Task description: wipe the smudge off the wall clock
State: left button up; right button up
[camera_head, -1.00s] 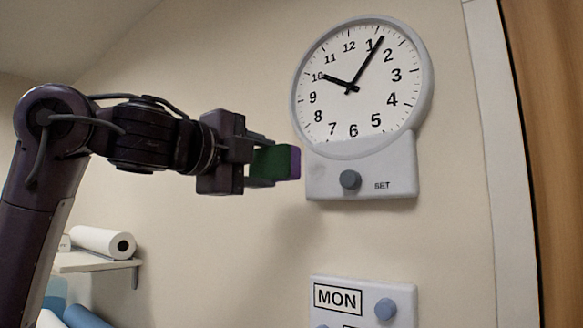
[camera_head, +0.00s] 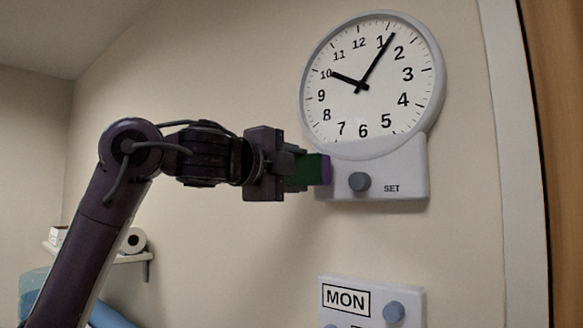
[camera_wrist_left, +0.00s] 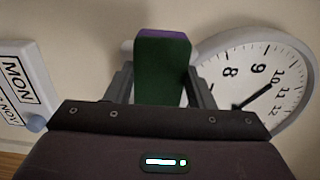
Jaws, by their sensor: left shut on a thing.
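The round white wall clock (camera_head: 345,105) hangs on the wall, with a pale panel (camera_head: 408,172) below its dial that bears a grey knob (camera_head: 360,182) and the word SET. My left gripper (camera_head: 300,168) is shut on a green sponge (camera_head: 308,172) with a purple face. The sponge's purple end overlaps the left edge of the panel; I cannot tell whether it touches. In the left wrist view the sponge (camera_wrist_left: 162,72) stands up between the fingers, hiding much of the panel, with the clock (camera_wrist_left: 240,75) at the right. I make out no clear smudge. My right gripper is out of view.
A board marked MON (camera_head: 346,301) with a grey-blue knob (camera_head: 394,312) is on the wall below the clock. A shelf (camera_head: 135,257) with a paper roll (camera_head: 134,240) is at lower left. A pale door frame (camera_head: 503,130) runs along the right. Bare wall lies between.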

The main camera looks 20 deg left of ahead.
pick_arm(q)
jog(key=shift+x, duration=1)
dwell(0.5)
